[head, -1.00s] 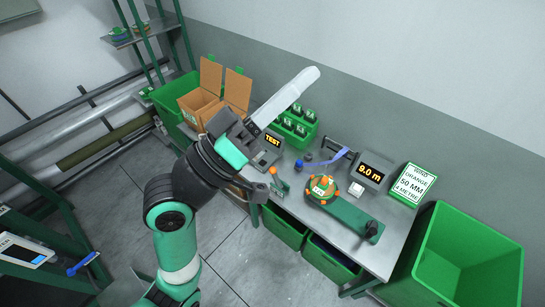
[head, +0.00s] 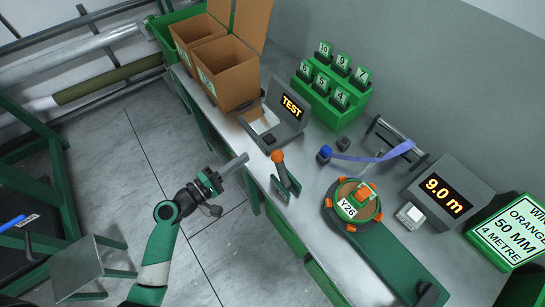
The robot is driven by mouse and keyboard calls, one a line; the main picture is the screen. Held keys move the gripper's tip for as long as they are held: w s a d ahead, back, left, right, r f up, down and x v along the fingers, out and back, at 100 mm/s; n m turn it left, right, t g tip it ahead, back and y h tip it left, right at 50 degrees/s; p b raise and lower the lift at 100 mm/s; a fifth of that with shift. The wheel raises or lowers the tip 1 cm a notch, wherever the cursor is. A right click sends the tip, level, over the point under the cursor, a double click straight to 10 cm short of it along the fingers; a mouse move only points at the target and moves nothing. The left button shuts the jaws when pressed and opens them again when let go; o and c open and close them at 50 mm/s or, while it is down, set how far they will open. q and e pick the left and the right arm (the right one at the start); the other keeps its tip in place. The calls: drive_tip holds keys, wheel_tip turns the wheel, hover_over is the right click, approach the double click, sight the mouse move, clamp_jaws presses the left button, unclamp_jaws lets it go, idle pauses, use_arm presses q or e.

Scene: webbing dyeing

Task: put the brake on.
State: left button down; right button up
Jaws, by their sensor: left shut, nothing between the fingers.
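A lever with an orange knob (head: 277,156) stands on a green bracket at the front edge of the table; it looks like the brake, though no label shows. The lever tilts slightly, knob toward the upper left. My left gripper (head: 243,159) is shut and empty, its fingertips left of the knob with a gap between them in the picture. A round green and orange reel marked Y26 (head: 354,200) sits on a green arm to the right of the lever. My right gripper is not in view.
A TEST device (head: 283,104), cardboard boxes (head: 228,75) and a green rack of numbered blocks (head: 332,93) stand behind. A blue strap (head: 372,158) runs near the 9.0 m display (head: 446,194). A small grey stool (head: 88,262) stands at lower left. The floor between is clear.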

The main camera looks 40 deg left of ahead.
sight(280, 166)
use_arm(q)
drive_tip(key=shift+s+a+f+y, duration=0.15)
drive_tip(key=shift+s+a+f, duration=0.15)
drive_tip(key=shift+f, duration=0.2)
drive_tip(key=shift+s+a+f+y, duration=0.15)
drive_tip(key=shift+s+a+f, duration=0.1)
drive_tip(key=shift+f, duration=0.25)
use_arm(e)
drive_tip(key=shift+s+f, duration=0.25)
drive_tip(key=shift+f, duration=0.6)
use_arm(q)
drive_tip(key=shift+d, duration=0.1)
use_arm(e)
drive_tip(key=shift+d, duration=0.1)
use_arm(q)
drive_tip(key=w+b, duration=0.2)
drive_tip(key=w, duration=0.8)
drive_tip(key=shift+s+d+r+p, duration=0.1)
drive_tip(key=shift+s+d+p, duration=0.15)
drive_tip(key=shift+d, duration=0.4)
drive_tip(key=shift+s+d+r+p, duration=0.15)
drive_tip(key=shift+d+p, duration=0.2)
drive_tip(key=shift+d, duration=0.25)
drive_tip(key=shift+s+d+r+p, duration=0.1)
drive_tip(key=shift+s+d+p, duration=0.15)
drive_tip(key=shift+d, duration=0.4)
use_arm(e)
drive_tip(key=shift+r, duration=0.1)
